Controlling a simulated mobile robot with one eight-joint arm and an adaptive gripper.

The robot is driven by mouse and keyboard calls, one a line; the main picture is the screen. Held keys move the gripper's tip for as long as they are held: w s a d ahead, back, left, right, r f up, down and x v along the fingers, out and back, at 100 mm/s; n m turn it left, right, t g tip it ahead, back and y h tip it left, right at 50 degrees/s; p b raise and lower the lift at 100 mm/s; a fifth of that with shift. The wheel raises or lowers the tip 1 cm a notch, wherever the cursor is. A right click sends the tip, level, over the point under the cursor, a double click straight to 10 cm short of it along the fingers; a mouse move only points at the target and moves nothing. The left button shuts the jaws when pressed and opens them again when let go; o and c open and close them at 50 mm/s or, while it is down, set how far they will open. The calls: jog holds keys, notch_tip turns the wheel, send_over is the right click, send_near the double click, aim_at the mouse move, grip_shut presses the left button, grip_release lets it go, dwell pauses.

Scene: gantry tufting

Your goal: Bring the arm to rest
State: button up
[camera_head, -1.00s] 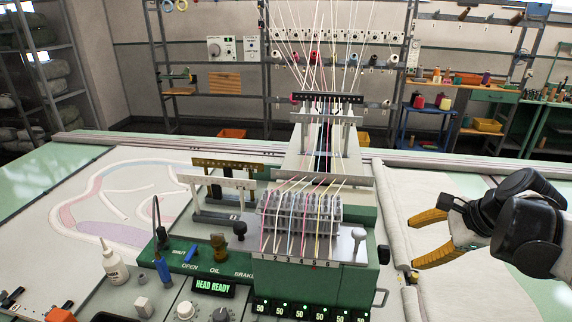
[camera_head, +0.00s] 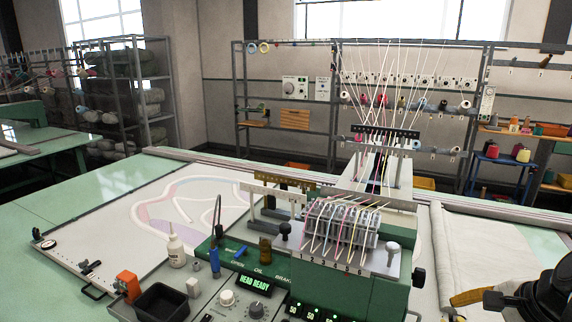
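My gripper (camera_head: 455,308) is at the bottom right of the head view, with yellow fingers and a black body. The upper finger shows clearly; the lower one is mostly cut off by the picture's bottom edge. The fingers look spread apart, with nothing seen between them. The gripper is to the right of the green tufting head (camera_head: 345,285), over the cream cloth roll side of the table. The dark wrist of my arm fills the lower right corner.
The numbered thread head stands at the centre, with threads rising to a rack (camera_head: 400,80). A control panel (camera_head: 262,283) reads HEAD READY. A white glue bottle (camera_head: 176,251), an orange block (camera_head: 128,285) and a black tray (camera_head: 162,303) are at the left. Cream cloth (camera_head: 490,250) lies at the right.

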jog(key=s+a+f+n+b, duration=0.2)
jog(key=a+f+n+b, duration=0.4)
jog(key=a+n, duration=0.2)
jog(key=s+a+f+n+t+h+b, duration=0.1)
jog(key=s+a+f+n+b, duration=0.1)
jog(key=a+f+n+b, duration=0.4)
jog(key=a+n, duration=0.3)
jog(key=shift+f, duration=0.4)
dwell(0.6)
